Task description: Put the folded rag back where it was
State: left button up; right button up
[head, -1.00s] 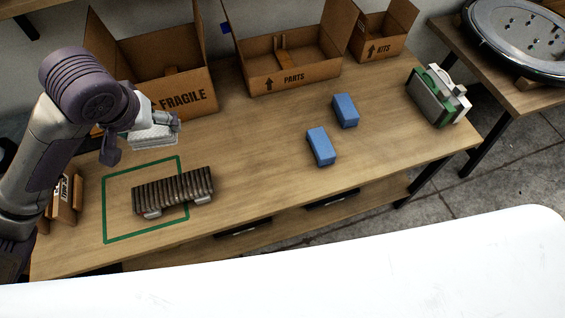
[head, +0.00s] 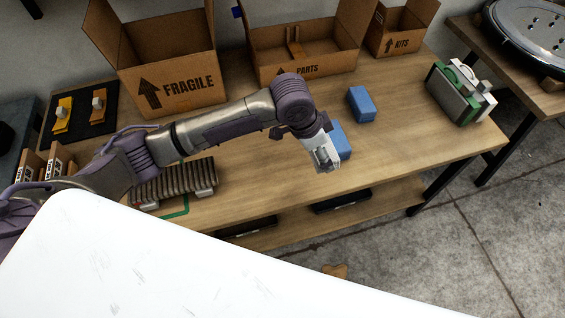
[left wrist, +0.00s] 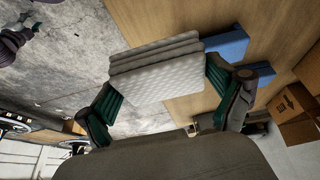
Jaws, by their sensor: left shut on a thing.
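The folded rag (left wrist: 158,76) is a pale, waffle-textured stack of several layers in the left wrist view. My left gripper (left wrist: 163,84) is shut on it, with one finger at each side. In the head view the rag (head: 323,150) hangs in the left gripper (head: 321,154) above the front part of the wooden bench (head: 270,200), in front of a blue block (head: 341,143) that it partly hides. A second blue block (head: 361,104) lies just behind.
Cardboard boxes marked FRAGILE (head: 180,88), PARTS (head: 312,64) and KITS (head: 402,42) line the back. A ribbed dark part (head: 178,182) lies over a green outline (head: 183,205) under my arm.

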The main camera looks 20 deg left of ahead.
pick_arm(q)
jog(key=p, duration=0.1)
send_over(285, 162)
jog(key=a, duration=0.1)
jog(key=f, duration=0.6)
jog(key=shift+s+f, duration=0.15)
jog(key=shift+s, duration=0.15)
notch_tip(285, 162, down, 4)
jog(key=shift+r, duration=0.1)
jog(key=shift+f, duration=0.2)
pick_arm(e)
jog(key=shift+s+d+r, duration=0.25)
jog(key=shift+s+r, duration=0.25)
jog(key=shift+r, duration=0.25)
pick_arm(q)
jog(key=shift+a+f, duration=0.1)
jog(key=shift+f, duration=0.05)
jog(key=o, duration=0.8)
jog(key=shift+c, duration=0.2)
